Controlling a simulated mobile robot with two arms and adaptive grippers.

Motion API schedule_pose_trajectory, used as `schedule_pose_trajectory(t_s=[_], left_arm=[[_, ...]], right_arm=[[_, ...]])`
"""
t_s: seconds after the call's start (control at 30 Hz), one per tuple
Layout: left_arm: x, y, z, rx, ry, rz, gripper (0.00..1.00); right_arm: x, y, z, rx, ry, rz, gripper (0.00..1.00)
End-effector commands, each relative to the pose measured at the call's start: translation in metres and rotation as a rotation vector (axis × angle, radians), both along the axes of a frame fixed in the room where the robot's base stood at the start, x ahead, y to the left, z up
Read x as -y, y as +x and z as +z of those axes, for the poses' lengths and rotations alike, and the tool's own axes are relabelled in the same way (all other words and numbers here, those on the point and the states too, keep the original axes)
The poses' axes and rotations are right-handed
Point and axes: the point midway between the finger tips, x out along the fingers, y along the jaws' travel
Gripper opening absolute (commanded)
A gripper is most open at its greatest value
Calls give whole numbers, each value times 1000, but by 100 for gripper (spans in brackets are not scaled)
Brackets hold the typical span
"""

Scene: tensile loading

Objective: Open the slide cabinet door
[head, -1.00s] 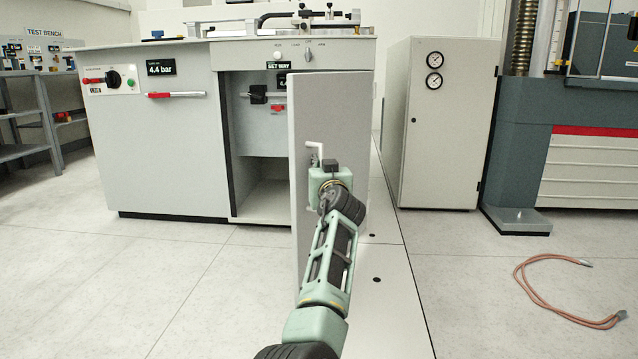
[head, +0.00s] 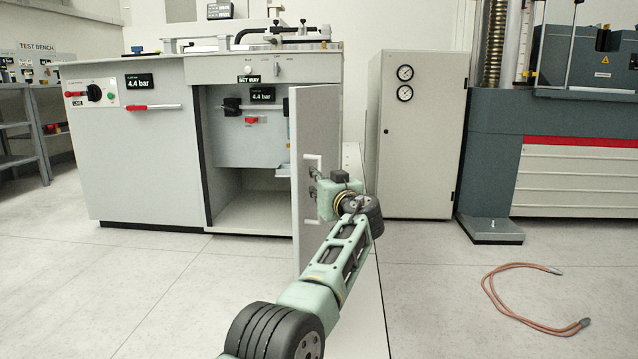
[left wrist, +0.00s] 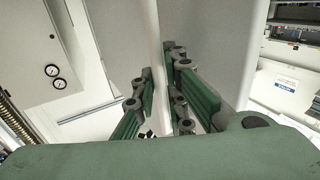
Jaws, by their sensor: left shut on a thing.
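The grey slide cabinet (head: 145,165) has its door (head: 322,125) standing ajar, swung out toward me on its right side. The lower compartment (head: 250,208) shows through the opening. A pale handle (head: 314,158) is on the door's outer face. My left gripper (head: 312,182) is at this handle, shut on it; the wrist partly hides the lower handle. In the left wrist view, the green fingers (left wrist: 162,105) are on either side of a pale vertical bar in front of the door. My right gripper is out of view.
A tall grey cabinet (head: 416,135) with two gauges stands right of the door. A large testing machine (head: 560,140) is at the far right. An orange hose (head: 492,298) lies on the floor at right. The floor at left is clear.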

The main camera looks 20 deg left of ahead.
Motion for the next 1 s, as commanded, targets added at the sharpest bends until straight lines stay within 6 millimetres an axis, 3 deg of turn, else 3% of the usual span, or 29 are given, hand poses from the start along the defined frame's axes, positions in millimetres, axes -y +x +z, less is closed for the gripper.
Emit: schedule_pose_trajectory(t_s=[0.53,0.57,0.77,1.0], left_arm=[[0,0,-2,-3,-1,10,0],[0,0,-1,-2,-2,10,12],[0,0,-1,-2,-1,8,29],[0,0,0,0,0,8,31]], right_arm=[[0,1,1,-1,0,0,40],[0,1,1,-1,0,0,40],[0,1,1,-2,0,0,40],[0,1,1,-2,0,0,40]])
